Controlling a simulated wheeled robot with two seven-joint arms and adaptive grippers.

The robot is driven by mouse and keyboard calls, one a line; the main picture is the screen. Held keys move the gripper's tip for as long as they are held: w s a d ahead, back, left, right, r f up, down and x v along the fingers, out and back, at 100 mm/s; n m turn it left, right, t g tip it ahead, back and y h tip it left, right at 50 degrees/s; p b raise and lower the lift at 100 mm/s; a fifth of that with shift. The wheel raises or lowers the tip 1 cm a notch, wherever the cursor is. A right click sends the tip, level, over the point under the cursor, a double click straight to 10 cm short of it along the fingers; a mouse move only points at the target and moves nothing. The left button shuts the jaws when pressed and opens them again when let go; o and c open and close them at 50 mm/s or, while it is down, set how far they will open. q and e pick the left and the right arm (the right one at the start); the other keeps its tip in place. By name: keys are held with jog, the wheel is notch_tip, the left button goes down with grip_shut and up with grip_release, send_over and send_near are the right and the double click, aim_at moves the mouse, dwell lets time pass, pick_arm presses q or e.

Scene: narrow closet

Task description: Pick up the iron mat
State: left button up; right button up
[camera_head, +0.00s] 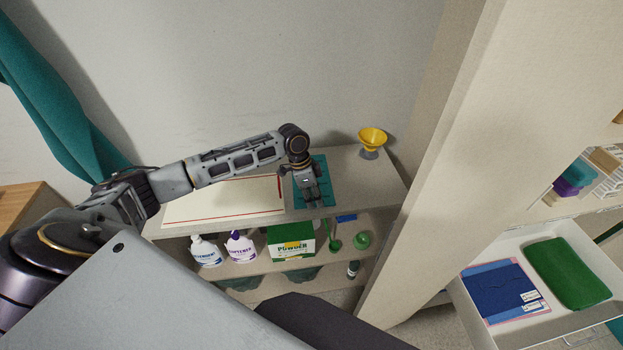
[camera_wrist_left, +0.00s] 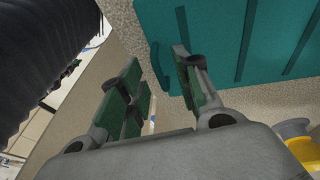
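The iron mat (camera_head: 323,170) is a flat teal mat on top of the low shelf, right of a white board. My left gripper (camera_head: 312,203) is over its front part and hides some of it. In the left wrist view the mat (camera_wrist_left: 240,45) shows dark raised ribs and a small tab on its edge. There my left gripper (camera_wrist_left: 158,82) is open, with a clear gap between its green-padded fingers. The right finger overlaps the mat in the picture and the left finger is off its edge. I cannot tell whether they touch it. My right gripper is not in view.
A white board with a red line (camera_head: 220,203) lies left of the mat. A yellow bowl on a grey base (camera_head: 372,139) stands at the right. Bottles and a green powder box (camera_head: 291,240) are below. A tall panel (camera_head: 440,170) bounds the right; an open drawer (camera_head: 507,246) holds folded cloths.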

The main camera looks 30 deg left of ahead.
pick_arm(q)
jog(key=shift+f, duration=0.1)
dwell(0.3)
grip_shut()
dwell(0.4)
notch_tip(320, 180, up, 10)
jog(key=b, duration=0.1)
dwell(0.5)
dwell(0.4)
